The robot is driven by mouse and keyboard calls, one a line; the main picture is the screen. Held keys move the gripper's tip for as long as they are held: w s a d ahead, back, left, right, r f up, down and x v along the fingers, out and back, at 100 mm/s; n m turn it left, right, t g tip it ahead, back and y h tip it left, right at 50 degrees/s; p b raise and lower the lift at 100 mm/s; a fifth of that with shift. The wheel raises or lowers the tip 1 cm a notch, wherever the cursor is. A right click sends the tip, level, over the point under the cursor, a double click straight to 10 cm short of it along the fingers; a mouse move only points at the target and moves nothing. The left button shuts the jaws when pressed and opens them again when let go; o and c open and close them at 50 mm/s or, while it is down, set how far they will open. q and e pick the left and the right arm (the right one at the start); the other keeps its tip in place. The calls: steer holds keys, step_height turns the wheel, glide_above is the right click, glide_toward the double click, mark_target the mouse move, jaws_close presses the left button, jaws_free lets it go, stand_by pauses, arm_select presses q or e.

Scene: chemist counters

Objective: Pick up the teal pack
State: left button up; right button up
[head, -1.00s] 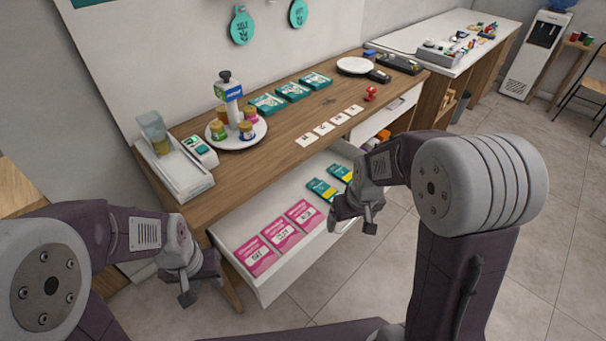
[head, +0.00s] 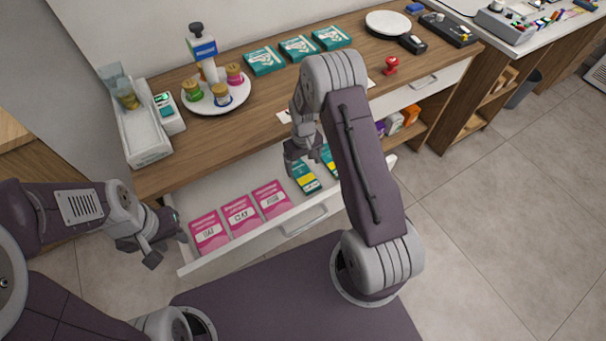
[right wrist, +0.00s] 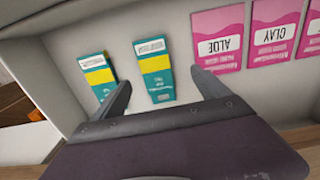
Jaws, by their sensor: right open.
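Two teal packs with yellow bands lie in the open drawer. The nearer teal pack (head: 308,181) also shows in the right wrist view (right wrist: 155,85); the other teal pack (head: 329,162) shows there to its left (right wrist: 97,70). My right gripper (head: 301,163) is over the drawer at these packs. In the right wrist view its open fingers (right wrist: 160,77) are apart, with the nearer pack between them in the picture and nothing held. The left finger partly covers the other pack. My left gripper (head: 163,245) is beside the drawer's left end, away from the packs; its jaw opening is unclear.
Several pink packs (head: 241,214) lie left of the teal ones in the drawer (head: 294,214). On the counter (head: 214,142) stand teal boxes (head: 299,48), a round tray with jars (head: 238,98) and a red stamp (head: 390,66).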

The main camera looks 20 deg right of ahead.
mark_target(306, 178)
steer(key=shift+s+a+f, duration=0.1)
steer(key=shift+f, duration=0.25)
steer(key=f, duration=0.1)
steer(key=d+f, duration=0.1)
steer(key=f, duration=0.1)
steer(key=shift+w+f, duration=0.2)
steer(key=f, duration=0.5)
steer(key=shift+d+f, duration=0.1)
steer(key=shift+d, duration=0.15)
steer(key=shift+a, duration=0.1)
steer(key=c, duration=1.4)
step_height(306, 178, up, 10)
steer(key=shift+r, duration=0.1)
steer(key=shift+c, duration=0.2)
